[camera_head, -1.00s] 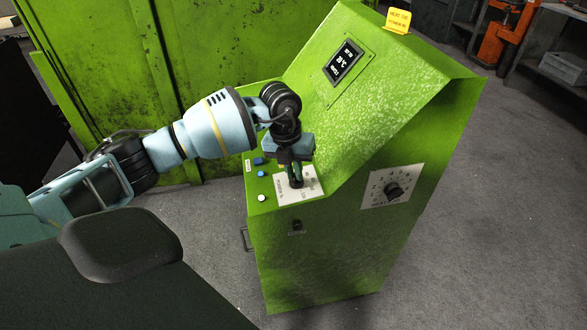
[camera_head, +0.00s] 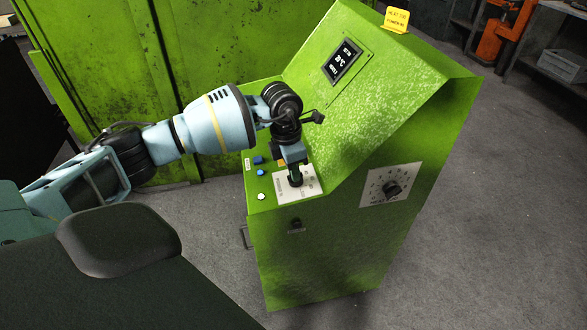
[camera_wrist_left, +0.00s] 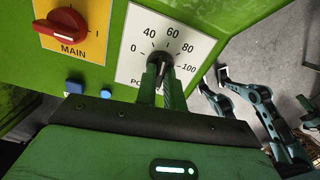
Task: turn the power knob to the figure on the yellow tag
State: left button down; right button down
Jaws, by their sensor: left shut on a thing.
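The power knob (camera_wrist_left: 160,58) is a dark knob on a white dial plate (camera_wrist_left: 128,68) with figures up to 100, seen in the left wrist view. My left gripper (camera_wrist_left: 159,84) is shut on it, one finger on each side. The fingers cover much of the knob, and I cannot tell which figure it points at. In the head view my left gripper (camera_head: 295,178) reaches down onto the plate (camera_head: 283,188) on the console's ledge. The yellow tag (camera_head: 397,19) stands on the console's top edge; its figure is too small to read. My right gripper is not in view.
A red main switch (camera_wrist_left: 62,28) on a yellow plate and blue buttons (camera_wrist_left: 75,87) are close beside the dial. A display (camera_head: 343,61) sits on the sloped green panel. Another dial (camera_head: 391,188) is on the console's side. The grey floor (camera_head: 480,220) to the right is clear.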

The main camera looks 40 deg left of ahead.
aim_at(290, 176)
pick_arm(q)
jog(key=m, duration=0.5)
jog(key=shift+m+b, duration=0.5)
jog(key=shift+m, duration=1.6)
jog(key=c, duration=1.5)
grip_release()
jog(key=shift+s+a+r, duration=0.1)
jog(key=shift+s+r, duration=0.05)
jog(key=shift+r, duration=1.15)
jog(key=shift+s+a+r, duration=0.1)
jog(key=shift+s+r, duration=0.05)
jog(key=shift+r, duration=1.15)
jog(key=shift+s+a+r, duration=0.1)
jog(key=shift+s+r, duration=0.05)
jog(key=shift+r, duration=1.15)
